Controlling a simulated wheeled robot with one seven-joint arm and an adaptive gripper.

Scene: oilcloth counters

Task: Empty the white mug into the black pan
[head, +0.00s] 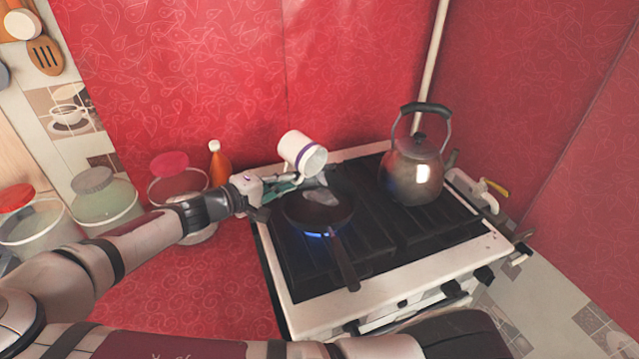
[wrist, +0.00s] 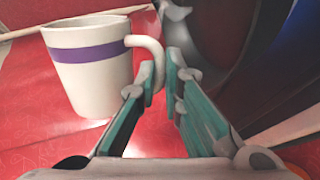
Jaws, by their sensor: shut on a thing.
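The white mug (head: 297,148) with a purple band is held above the back of the black pan (head: 330,222), tipped with its mouth toward the lower right. In the wrist view the mug (wrist: 90,75) has its handle between the fingertips. My gripper (head: 295,185) is shut on that handle; it also shows in the wrist view (wrist: 160,78). The pan sits on the left side of the stove, its handle toward the front. A pale grey patch shows in the pan below the mug. The inside of the mug is mostly hidden.
A blue flame (head: 322,235) burns under the pan. A metal kettle (head: 412,172) stands on the stove (head: 400,270) to the right. An orange bottle (head: 221,167) and several lidded jars stand to the left, near my arm. A red wall rises behind.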

